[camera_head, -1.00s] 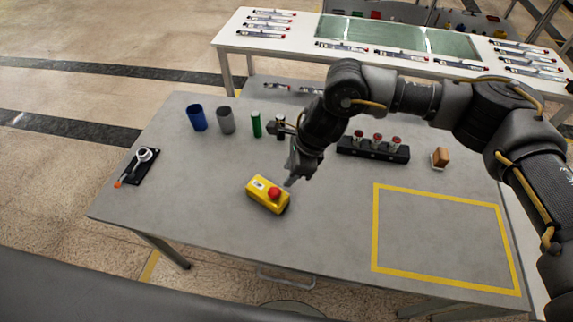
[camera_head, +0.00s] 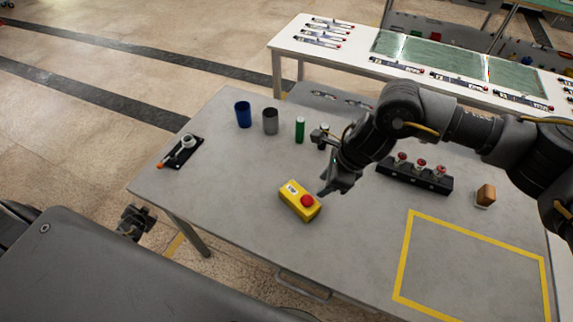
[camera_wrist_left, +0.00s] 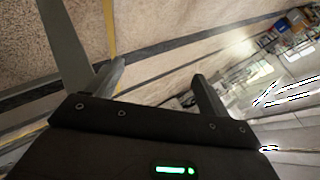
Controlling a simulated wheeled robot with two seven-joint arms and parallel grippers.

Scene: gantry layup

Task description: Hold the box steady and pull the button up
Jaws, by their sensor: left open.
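The yellow box (camera_head: 300,203) with a red button (camera_head: 307,200) on its top sits on the grey table, left of its middle. My right gripper (camera_head: 325,190) hangs pointing down just beyond the right end of the box; I cannot tell whether it touches the box or how far apart its fingers are. My left gripper (camera_head: 135,220) is off the table's left front edge, low and far from the box. In the left wrist view its two fingers (camera_wrist_left: 158,75) are apart with nothing between them.
On the table (camera_head: 235,190) stand a blue cup (camera_head: 243,115), a grey cup (camera_head: 270,122) and a green cylinder (camera_head: 300,130). A black holder with red-topped pieces (camera_head: 412,176) and a wooden block (camera_head: 485,195) are at the right. The front left is clear.

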